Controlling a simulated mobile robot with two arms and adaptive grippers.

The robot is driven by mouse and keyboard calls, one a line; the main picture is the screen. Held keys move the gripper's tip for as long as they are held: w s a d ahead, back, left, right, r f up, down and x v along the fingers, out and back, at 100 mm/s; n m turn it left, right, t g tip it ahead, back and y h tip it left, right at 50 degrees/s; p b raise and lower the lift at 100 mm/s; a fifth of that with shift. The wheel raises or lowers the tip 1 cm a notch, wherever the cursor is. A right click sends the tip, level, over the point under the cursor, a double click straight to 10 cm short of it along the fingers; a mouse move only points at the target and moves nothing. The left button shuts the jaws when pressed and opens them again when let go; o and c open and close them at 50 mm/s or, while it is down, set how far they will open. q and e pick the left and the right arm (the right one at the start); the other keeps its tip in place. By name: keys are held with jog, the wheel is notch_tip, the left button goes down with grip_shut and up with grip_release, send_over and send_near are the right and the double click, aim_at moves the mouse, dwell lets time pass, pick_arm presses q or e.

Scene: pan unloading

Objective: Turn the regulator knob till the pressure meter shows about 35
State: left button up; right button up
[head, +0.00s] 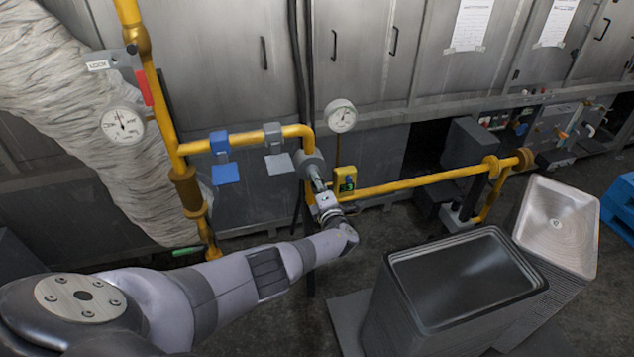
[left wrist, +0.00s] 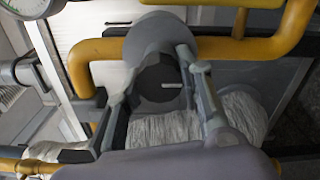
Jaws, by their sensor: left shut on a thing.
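The grey regulator knob (head: 307,161) sits at the bend of the yellow pipe, and its round grey body also shows in the left wrist view (left wrist: 155,35). My left gripper (head: 317,180) is shut on the knob, with a finger on either side in the left wrist view (left wrist: 160,76). The gripper partly hides the knob. A round white pressure meter (head: 341,115) stands just right of the knob; its needle is too small to read. Another white dial (head: 123,122) hangs at the left, also unreadable. My right gripper is not in view.
Yellow pipes (head: 420,183) run around the knob. A small yellow device (head: 345,182) is close at the right.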

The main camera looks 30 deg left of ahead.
pick_arm(q)
jog(key=shift+f, duration=0.1)
jog(key=o, duration=1.2)
jog(key=shift+c, duration=0.2)
jog(key=v, duration=1.2)
